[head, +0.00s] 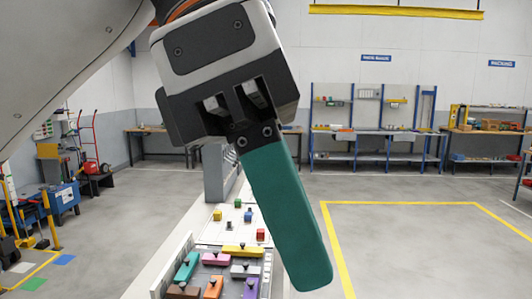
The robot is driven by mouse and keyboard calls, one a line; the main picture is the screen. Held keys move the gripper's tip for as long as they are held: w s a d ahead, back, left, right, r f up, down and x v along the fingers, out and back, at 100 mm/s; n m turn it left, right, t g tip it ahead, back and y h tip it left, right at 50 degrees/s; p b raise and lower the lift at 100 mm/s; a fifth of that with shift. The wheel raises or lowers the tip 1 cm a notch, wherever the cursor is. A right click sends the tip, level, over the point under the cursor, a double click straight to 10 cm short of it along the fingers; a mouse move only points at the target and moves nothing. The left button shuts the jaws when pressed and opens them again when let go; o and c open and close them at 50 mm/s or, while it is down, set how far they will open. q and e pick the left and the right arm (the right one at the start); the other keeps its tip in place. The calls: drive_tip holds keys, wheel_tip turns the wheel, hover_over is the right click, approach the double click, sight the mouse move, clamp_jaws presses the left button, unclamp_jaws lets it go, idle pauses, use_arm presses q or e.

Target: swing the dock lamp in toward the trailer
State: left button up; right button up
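My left gripper (306,276) fills the upper middle of the head view, close to the camera. Its grey and white body is at the top and one long teal finger points down and slightly right. The other finger does not show apart from it, so I cannot tell how wide the gripper stands. I see nothing held at the fingertip. My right gripper is not in view. I make out no dock lamp and no trailer in this view.
Below and behind the finger is a narrow table with a tray of coloured knobbed blocks (242,251). Open grey floor with yellow lines (400,203) lies to the right. Workbenches (360,133) line the back wall. A red hand truck (88,140) stands at the left.

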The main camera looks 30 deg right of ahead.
use_arm(q)
drive_tip(key=v, duration=0.5)
drive_tip(key=shift+s, duration=0.1)
idle(0.3)
